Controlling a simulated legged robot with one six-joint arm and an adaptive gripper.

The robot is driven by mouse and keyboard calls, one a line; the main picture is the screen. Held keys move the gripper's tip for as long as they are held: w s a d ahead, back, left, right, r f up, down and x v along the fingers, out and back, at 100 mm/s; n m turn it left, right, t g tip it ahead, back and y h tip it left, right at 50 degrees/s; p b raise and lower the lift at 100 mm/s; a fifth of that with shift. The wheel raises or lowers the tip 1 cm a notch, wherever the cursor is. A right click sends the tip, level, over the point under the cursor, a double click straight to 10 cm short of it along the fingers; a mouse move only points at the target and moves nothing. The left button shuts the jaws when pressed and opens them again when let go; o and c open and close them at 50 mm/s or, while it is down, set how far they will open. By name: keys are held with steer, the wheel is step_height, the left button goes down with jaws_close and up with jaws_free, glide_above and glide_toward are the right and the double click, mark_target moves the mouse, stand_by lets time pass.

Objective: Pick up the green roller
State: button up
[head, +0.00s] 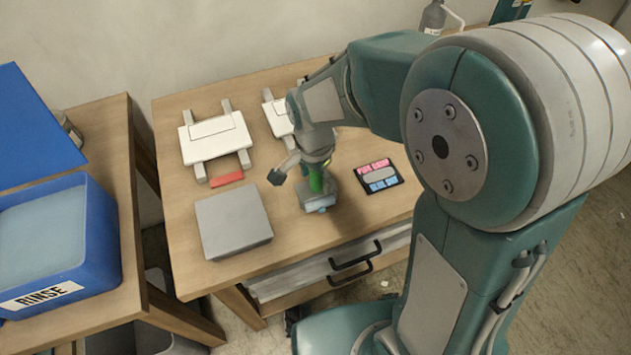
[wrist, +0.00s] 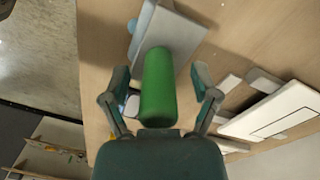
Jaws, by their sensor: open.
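My gripper (wrist: 160,85) is open, with one finger on each side of the roller and a visible gap on both sides. In the head view my gripper (head: 300,172) partly hides the roller, and I cannot tell if it touches the palm.
A grey square slab (head: 233,220) lies left of the gripper. A white panel on grey bars (head: 215,136) and a red block (head: 227,179) are behind it. A black card with pink and blue labels (head: 379,178) lies right. A blue RINSE bin (head: 95,245) stands on the left table.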

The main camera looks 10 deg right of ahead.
jaws_close()
stand_by(0.3)
steer(key=shift+r, duration=0.45)
step_height(320, 180, up, 2)
steer(key=shift+a+r, duration=0.1)
steer(key=shift+r, duration=0.15)
steer(key=s+a+r, duration=0.9)
steer(key=s, duration=0.1)
steer(key=shift+a+r, duration=0.3)
steer(key=shift+s, duration=0.2)
